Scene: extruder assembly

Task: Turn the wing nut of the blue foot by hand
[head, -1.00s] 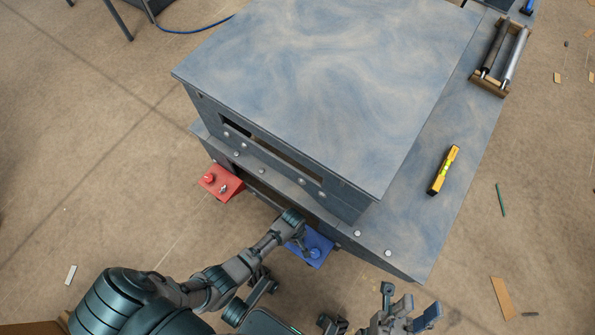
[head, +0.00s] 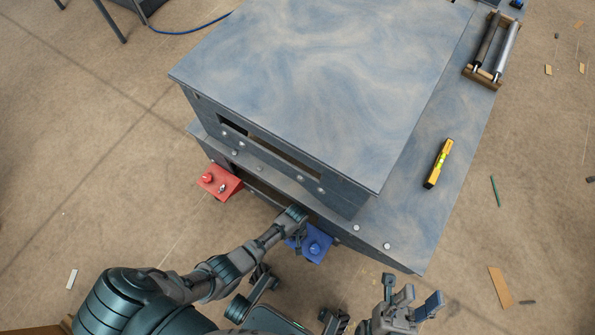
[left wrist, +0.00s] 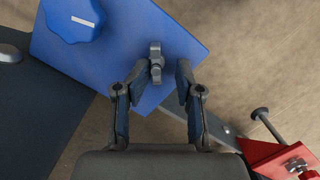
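The blue foot (head: 318,245) sits at the machine's lower front edge, with a round blue knob on it. In the left wrist view the blue foot (left wrist: 120,35) fills the upper part, and its grey wing nut (left wrist: 156,62) stands between my fingertips. My left gripper (left wrist: 157,75) is open around the wing nut, with a gap to the right finger; the left finger is very near it, and I cannot tell if they touch. In the head view my left gripper (head: 298,240) is over the foot, partly hidden by my wrist. My right gripper (head: 410,296) is open and empty, right of the foot.
The machine's top (head: 320,80) is wide and flat. A yellow spirit level (head: 438,163) and a roller stand (head: 484,76) lie on the right ledge.

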